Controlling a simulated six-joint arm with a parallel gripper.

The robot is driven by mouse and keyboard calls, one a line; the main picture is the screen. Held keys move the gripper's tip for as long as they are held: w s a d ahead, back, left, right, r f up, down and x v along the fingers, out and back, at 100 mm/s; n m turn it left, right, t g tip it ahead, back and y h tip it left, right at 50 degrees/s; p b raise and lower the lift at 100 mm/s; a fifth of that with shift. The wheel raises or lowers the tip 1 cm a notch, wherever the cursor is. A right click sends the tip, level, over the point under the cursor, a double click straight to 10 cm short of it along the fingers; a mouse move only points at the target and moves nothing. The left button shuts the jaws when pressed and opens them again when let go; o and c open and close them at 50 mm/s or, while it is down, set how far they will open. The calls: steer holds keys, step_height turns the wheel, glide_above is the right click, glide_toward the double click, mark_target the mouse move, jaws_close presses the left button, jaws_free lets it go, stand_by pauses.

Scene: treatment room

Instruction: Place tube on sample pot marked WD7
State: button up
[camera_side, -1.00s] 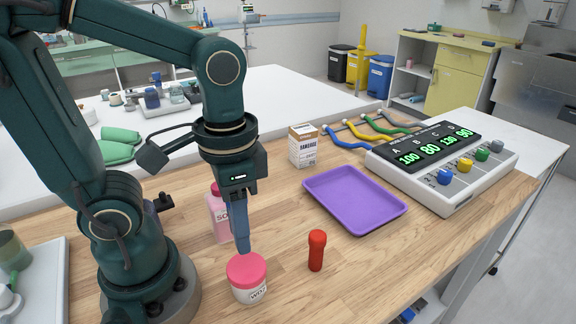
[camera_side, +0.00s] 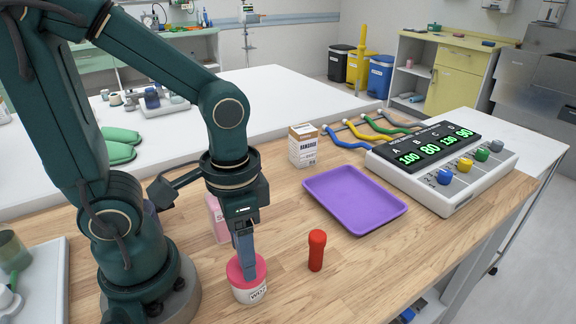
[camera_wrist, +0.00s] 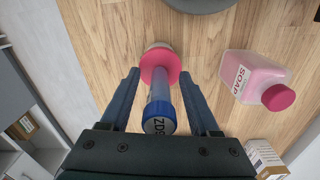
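The sample pot (camera_side: 251,290) is white with a pink lid and a label reading "WD", the last character unclear; it stands at the table's front. In the wrist view its pink lid (camera_wrist: 160,67) shows beyond my fingertips. A clear blue tube with a blue cap (camera_wrist: 159,118) marked "ZDS" or similar stands over the middle of the lid, seemingly touching it. My gripper (camera_wrist: 159,73) is open around the tube, with a gap visible on each side. In the side view my gripper (camera_side: 249,272) hides the tube and part of the lid.
A red-topped cylinder (camera_side: 317,250) stands right of the pot. A pink soap bottle (camera_side: 217,218) is behind my gripper. A purple tray (camera_side: 352,200), a bandage box (camera_side: 303,146) and a monitor console (camera_side: 440,165) lie further back. The front right wood is clear.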

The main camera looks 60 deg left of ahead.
steer(key=shift+r, duration=0.1)
step_height(320, 180, up, 12)
steer(key=shift+r, duration=0.1)
stand_by(0.7)
